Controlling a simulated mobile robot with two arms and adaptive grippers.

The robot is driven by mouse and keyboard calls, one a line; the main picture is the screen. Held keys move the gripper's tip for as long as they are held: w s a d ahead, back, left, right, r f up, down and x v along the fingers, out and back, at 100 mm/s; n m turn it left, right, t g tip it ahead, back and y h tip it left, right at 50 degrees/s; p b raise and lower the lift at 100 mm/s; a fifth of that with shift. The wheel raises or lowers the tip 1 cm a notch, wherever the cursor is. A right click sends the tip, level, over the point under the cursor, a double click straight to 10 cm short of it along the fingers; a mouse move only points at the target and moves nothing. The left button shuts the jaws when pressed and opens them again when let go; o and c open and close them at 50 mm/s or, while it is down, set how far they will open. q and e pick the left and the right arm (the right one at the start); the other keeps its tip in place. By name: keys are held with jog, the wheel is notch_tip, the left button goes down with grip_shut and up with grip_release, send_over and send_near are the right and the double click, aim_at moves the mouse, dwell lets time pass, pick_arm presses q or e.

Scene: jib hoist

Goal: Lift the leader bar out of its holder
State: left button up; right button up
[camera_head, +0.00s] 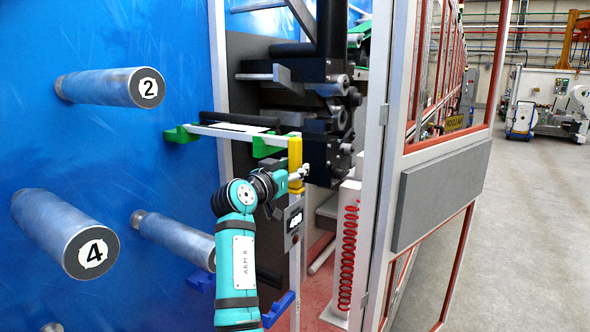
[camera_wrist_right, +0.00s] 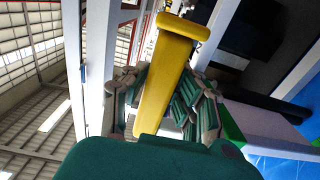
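The leader bar (camera_head: 228,132) is a pale bar lying level across two green holders, the left holder (camera_head: 180,134) on the blue wall and the right holder (camera_head: 267,147). An upright yellow grip (camera_head: 295,152) is at its right end. My right gripper (camera_head: 297,175) is at the lower part of this grip. In the right wrist view, the yellow grip (camera_wrist_right: 165,65) runs between the two fingers of my right gripper (camera_wrist_right: 163,95), which appear shut on its sides. The bar seems to rest in both holders. My left gripper is not in view.
Several metal rollers stick out from the blue wall, including roller 2 (camera_head: 110,87) and roller 4 (camera_head: 65,234). Blue holders (camera_head: 280,309) sit below the bar. Dark machinery (camera_head: 325,100) is behind it. A red-and-grey framed guard door (camera_head: 445,190) stands to the right.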

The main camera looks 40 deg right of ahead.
aim_at(295, 137)
grip_shut()
jog(key=shift+r+p, duration=1.95)
jog(key=shift+r, duration=1.85)
